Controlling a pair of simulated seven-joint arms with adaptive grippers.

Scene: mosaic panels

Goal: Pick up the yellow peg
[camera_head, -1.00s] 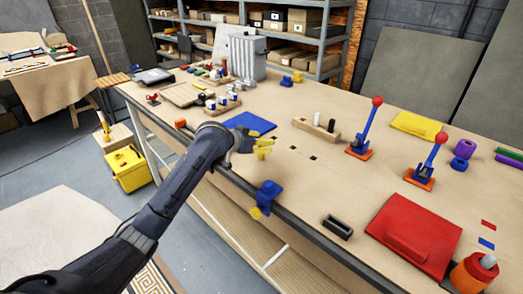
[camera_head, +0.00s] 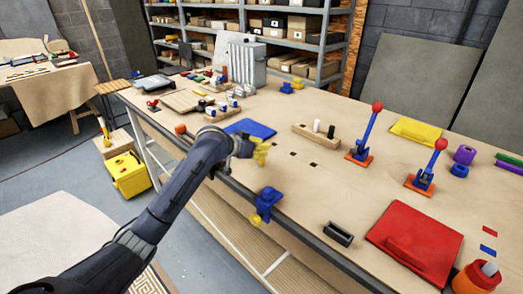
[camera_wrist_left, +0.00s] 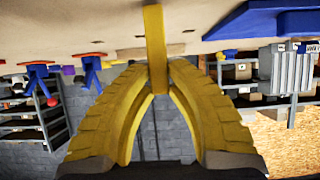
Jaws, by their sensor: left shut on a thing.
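The yellow peg (camera_wrist_left: 155,40) is a straight bar between the tips of my left gripper (camera_wrist_left: 158,88) in the left wrist view. The fingers are yellow and ribbed, and they close on one end of the peg. Its other end reaches towards the pale table top; I cannot tell whether it touches. In the head view my left gripper (camera_head: 262,152) is over the table near its front edge, right of the blue panel (camera_head: 250,128). The peg is hard to tell from the yellow fingers there. My right gripper is in neither view.
A wooden block (camera_head: 316,139) with a white and a black peg stands right of the gripper. Dark square holes (camera_head: 292,153) lie in the table between them. Two red-knobbed levers (camera_head: 360,150), a yellow panel (camera_head: 419,131) and a red panel (camera_head: 408,215) are further right. A blue clamp (camera_head: 268,200) sits on the front edge.

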